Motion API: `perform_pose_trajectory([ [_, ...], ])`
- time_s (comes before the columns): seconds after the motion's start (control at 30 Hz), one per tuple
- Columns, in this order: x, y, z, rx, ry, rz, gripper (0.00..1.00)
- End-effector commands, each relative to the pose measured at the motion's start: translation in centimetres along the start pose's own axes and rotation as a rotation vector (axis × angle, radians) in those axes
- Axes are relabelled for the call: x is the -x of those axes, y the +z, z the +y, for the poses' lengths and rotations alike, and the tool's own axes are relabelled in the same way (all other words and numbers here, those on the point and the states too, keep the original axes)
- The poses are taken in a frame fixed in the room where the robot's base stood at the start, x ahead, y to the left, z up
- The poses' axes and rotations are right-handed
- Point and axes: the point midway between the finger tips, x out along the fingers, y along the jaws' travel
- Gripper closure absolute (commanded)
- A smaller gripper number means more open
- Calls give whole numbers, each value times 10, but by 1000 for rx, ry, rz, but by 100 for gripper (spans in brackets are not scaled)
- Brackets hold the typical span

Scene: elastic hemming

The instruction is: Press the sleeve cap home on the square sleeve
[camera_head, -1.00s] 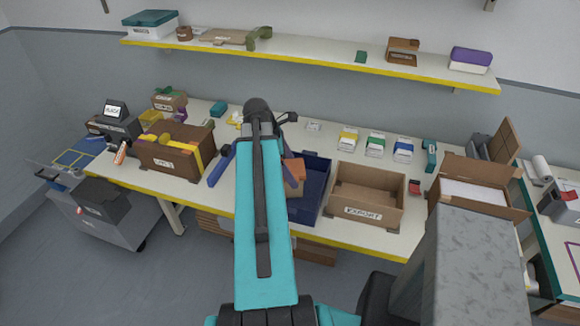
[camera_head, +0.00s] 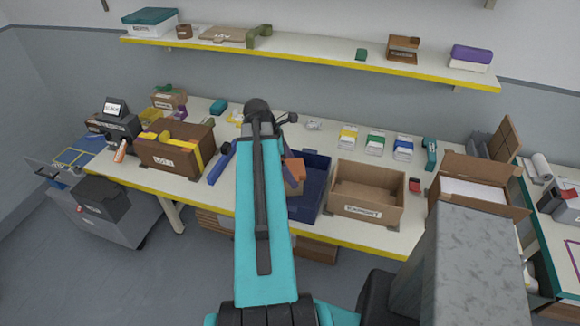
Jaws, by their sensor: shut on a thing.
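My turquoise arm link (camera_head: 264,220) rises through the middle of the view to a dark joint (camera_head: 258,108). My gripper is hidden behind this link, so its fingers and whatever is between them do not show. A dark purple piece (camera_head: 293,174) sticks out just right of the link, beside an orange-brown block (camera_head: 298,167) at the blue bin; I cannot tell whether it is part of my gripper or a separate thing. I cannot make out the sleeve cap or the square sleeve for certain.
The blue bin (camera_head: 312,198) and an open cardboard box (camera_head: 368,185) stand right of my arm on the bench (camera_head: 325,232). A brown box with yellow straps (camera_head: 165,155) stands at left. Small coloured packets (camera_head: 375,146) line the back. A shelf (camera_head: 330,64) runs above.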

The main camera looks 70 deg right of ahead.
Motion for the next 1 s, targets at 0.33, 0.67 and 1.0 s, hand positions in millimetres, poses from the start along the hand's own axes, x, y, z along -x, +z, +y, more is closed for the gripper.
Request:
perform_pose_trajectory([
  [0.33,-3,-1,0,0,0,0,23],
  [0.67,-3,-1,0,0,0,0,0],
  [1.0,8,-2,1,0,2,0,0],
])
